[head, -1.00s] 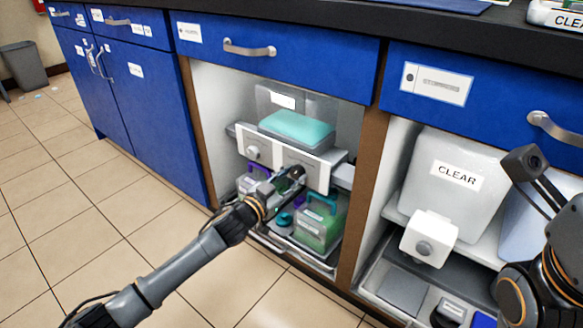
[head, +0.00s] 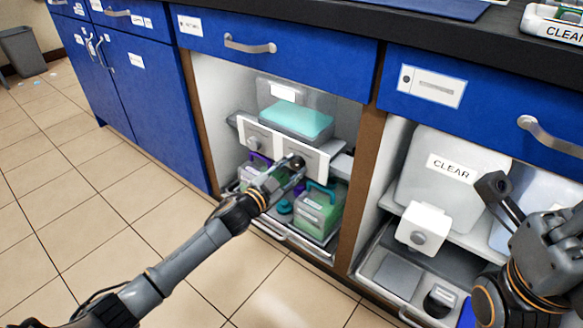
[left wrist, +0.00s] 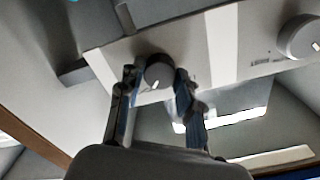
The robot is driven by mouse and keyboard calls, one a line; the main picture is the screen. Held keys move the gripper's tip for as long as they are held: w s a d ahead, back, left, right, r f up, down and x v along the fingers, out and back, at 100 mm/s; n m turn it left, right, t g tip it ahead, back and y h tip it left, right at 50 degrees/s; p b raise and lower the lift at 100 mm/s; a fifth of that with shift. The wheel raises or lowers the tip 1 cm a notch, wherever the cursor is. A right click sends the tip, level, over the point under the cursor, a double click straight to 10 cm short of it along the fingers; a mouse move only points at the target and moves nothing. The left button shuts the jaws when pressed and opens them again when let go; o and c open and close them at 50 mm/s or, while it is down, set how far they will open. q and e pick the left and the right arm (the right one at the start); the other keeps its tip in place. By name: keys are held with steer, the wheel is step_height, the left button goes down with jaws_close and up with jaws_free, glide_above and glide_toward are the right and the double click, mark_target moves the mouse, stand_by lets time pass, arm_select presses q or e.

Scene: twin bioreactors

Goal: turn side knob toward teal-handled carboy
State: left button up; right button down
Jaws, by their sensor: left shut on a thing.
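A white panel (head: 283,148) with two knobs sits on the left cabinet's shelf, under a clear tank of teal liquid (head: 297,121). My left gripper (head: 297,164) reaches to the panel's right side. In the left wrist view its fingers (left wrist: 155,85) are shut around a grey round knob (left wrist: 158,73) with a white pointer mark. The other knob (head: 253,143) is free, and it also shows at the right of the wrist view (left wrist: 302,37). The teal-handled carboy (head: 319,211), with green liquid, stands below right; a purple-handled one (head: 250,172) stands below left, partly hidden by my gripper.
The right bay holds a tank labelled CLEAR (head: 451,168) with a white knob box (head: 423,229). A brown divider (head: 364,170) separates the bays. My right arm (head: 545,255) hangs before the right bay.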

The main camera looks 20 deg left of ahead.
arm_select(q)
steer(key=o, duration=1.2)
steer(key=shift+c, duration=0.2)
steer(key=v, duration=1.2)
